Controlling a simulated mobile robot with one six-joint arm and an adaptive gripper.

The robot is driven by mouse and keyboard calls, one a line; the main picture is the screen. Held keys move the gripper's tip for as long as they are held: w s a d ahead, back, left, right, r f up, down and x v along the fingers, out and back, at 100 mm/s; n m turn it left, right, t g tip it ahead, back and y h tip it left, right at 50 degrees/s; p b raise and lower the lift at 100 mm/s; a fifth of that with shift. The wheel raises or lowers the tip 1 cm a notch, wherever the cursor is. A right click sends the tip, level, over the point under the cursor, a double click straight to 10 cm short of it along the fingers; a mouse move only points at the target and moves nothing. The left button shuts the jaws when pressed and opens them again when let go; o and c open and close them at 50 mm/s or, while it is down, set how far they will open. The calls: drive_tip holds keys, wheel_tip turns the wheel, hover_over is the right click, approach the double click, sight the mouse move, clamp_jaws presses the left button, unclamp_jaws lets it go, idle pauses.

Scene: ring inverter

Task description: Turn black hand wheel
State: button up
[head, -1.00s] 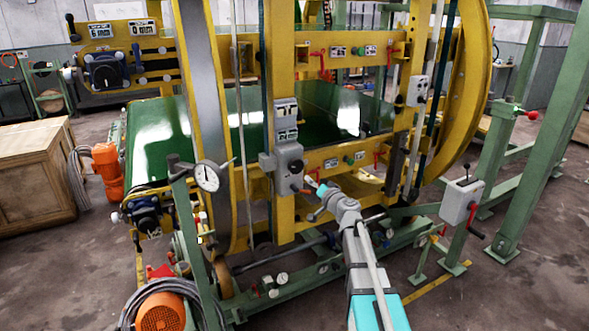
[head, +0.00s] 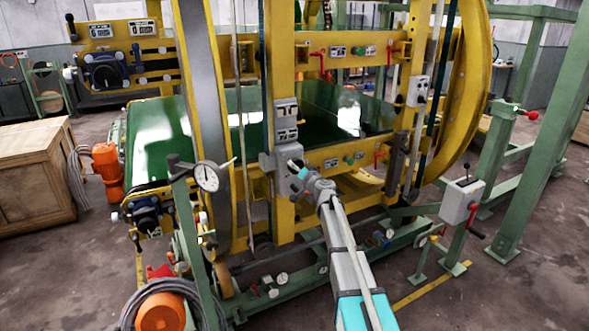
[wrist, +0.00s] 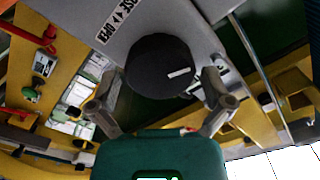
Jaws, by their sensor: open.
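The black hand wheel (wrist: 160,66) is a round dark knob with a small white mark. In the wrist view it sits on a grey box (wrist: 150,22) beside an arrow label with the word OPEN. My gripper (wrist: 161,88) is open, with one finger on each side of the wheel's near part. I cannot tell whether the fingers touch it. In the head view my gripper (head: 297,168) is at the grey box (head: 287,158) on the yellow post, and it hides the wheel there.
A yellow ring frame (head: 465,90) and yellow crossbeams surround the box. A red handle (wrist: 42,43) shows at left in the wrist view. A dial gauge (head: 206,177) stands left of my arm, and a grey crank box (head: 461,202) stands at right. Open floor lies at front right.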

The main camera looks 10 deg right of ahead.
drive_tip(key=shift+w+a, duration=0.1)
drive_tip(key=shift+w, duration=0.15)
